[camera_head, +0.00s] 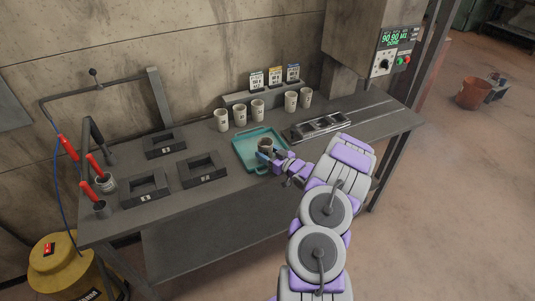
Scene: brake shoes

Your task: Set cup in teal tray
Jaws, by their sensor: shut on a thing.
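The teal tray (244,151) lies on the grey workbench near its middle. A cup (266,144) is at the tray's right part, with its open top facing up and looking upright. My gripper (265,153) reaches in from the right and is shut on this cup. Its fingers hide the cup's lower part, so I cannot tell whether the cup touches the tray floor.
Several pale cups (240,115) stand behind the tray, before a small rack of labels (274,86). Black fixtures (203,170) lie left of the tray. A metal frame (320,125) lies to the right. Red-handled tools (91,165) stand at the left end.

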